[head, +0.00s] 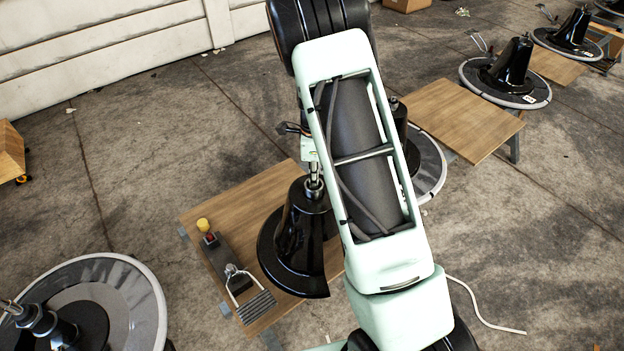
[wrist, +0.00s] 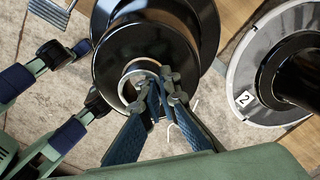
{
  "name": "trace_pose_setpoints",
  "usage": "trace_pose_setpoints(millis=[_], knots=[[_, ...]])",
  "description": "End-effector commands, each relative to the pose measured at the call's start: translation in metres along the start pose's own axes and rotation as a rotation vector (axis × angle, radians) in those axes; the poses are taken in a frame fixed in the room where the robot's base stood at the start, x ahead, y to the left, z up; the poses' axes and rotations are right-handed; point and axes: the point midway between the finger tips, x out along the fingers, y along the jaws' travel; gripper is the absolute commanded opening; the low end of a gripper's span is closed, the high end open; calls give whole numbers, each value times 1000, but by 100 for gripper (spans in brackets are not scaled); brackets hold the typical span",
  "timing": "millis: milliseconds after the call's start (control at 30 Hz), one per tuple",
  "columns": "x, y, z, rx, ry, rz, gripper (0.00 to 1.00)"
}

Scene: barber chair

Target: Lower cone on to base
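The black cone (head: 298,228), with a wide flared brim, is over a wooden table in the middle of the head view. In the wrist view the cone (wrist: 150,45) is seen from above, with a pale metal ring (wrist: 128,92) at its top. My gripper (wrist: 158,85) has its blue fingers close together at that ring, on the cone's top fitting. In the head view my arm hides most of the gripper. A round base (head: 135,290) with a white rim and dark centre, without a cone, is at the lower left. I cannot tell whether the cone touches the table.
The wooden table (head: 212,215) carries a control box with yellow and red buttons (head: 205,226) and a metal handle (head: 232,280). Another cone on a base numbered 2 (wrist: 290,70) is close on the right. More stations stand at the upper right. A white cable lies on the floor.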

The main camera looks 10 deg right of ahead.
Motion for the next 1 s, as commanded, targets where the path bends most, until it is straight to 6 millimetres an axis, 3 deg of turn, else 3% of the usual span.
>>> trace_pose_setpoints(millis=[100,700,1000], knots=[[-17,-1,0,0,-1,-4,0],[-71,-1,1,-1,-1,-3,0],[-73,-1,1,0,-1,-3,0]])
